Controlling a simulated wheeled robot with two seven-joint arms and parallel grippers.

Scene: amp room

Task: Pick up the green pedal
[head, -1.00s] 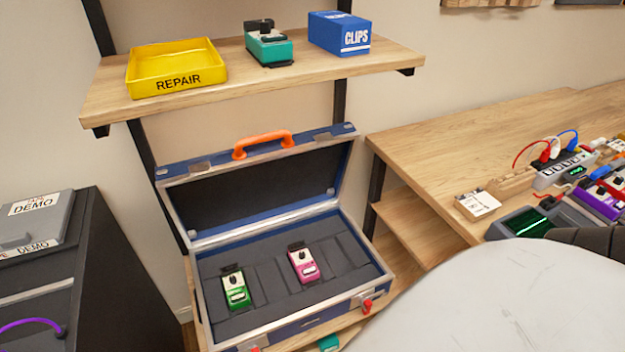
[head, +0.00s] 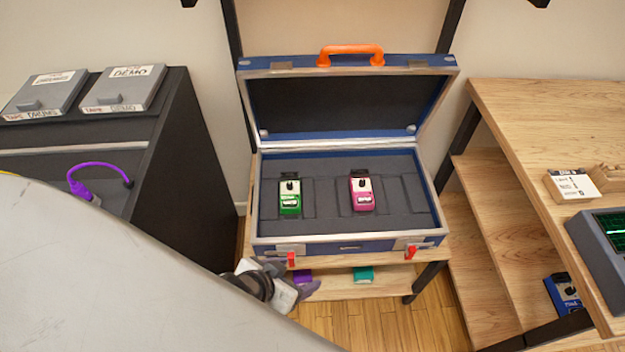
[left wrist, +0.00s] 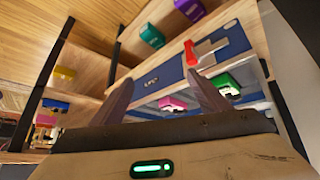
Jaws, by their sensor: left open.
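The green pedal (head: 289,196) sits upright in the left part of the open blue case (head: 345,243), in dark foam. A pink pedal (head: 362,192) sits to its right in the same foam. In the left wrist view the green pedal (left wrist: 226,86) shows partly behind a finger, with the pink pedal (left wrist: 172,103) beside it. My left gripper (head: 308,289) is low in front of the case's left front corner, apart from the green pedal. Its two fingers (left wrist: 160,98) are spread and empty. My right gripper is not in view.
The case lid with orange handle (head: 350,50) stands open behind. Red latches (head: 410,252) stick out in front. Purple (head: 302,275) and teal (head: 363,273) pedals lie on the shelf below. A black cabinet (head: 185,150) stands left, a wooden desk (head: 545,110) right.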

